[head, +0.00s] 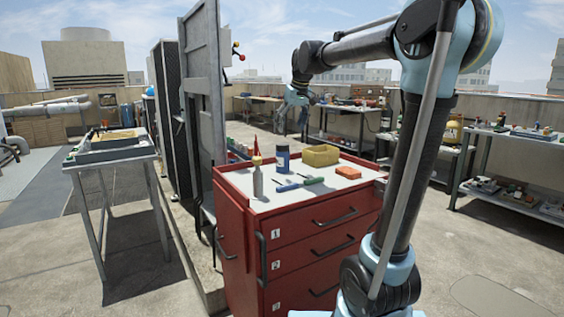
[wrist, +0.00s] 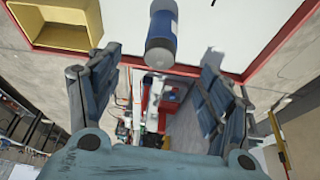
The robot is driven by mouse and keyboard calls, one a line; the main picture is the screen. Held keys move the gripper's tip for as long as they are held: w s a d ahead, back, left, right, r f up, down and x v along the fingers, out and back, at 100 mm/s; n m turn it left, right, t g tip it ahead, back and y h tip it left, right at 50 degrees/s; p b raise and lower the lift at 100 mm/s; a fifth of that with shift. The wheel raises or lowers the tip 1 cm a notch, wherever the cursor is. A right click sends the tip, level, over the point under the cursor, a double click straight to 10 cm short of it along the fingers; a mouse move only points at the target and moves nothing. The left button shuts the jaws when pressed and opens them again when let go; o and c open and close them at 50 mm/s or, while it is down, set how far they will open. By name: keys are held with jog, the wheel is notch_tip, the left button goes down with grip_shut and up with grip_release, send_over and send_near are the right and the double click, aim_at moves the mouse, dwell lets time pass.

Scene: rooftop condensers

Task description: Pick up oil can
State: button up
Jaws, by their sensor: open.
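On the white top of the red tool cabinet (head: 310,228) stands a grey bottle with a narrow top (head: 258,182). A thin red pointed shape (head: 256,146) rises just behind it, its lower part hidden. I cannot tell for sure which of these is the oil can. A blue can (head: 282,157) stands upright to their right. My gripper (head: 291,108) is open and empty, raised above the cabinet top in the head view. In the wrist view the blue can (wrist: 163,25) shows beyond and between the spread fingers, apart from them.
A yellow bin (head: 321,155), an orange block (head: 347,172) and a green-handled tool (head: 313,181) share the cabinet top. The yellow bin (wrist: 75,25) also shows in the wrist view. A tall grey panel (head: 203,85) stands at the cabinet's left; a grey table (head: 112,155) is further left.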

aim_at(281, 158)
jog(key=x, duration=1.1)
jog(key=a+x, duration=0.1)
jog(key=x, duration=0.5)
jog(key=shift+w, duration=0.4)
jog(key=c, duration=1.4)
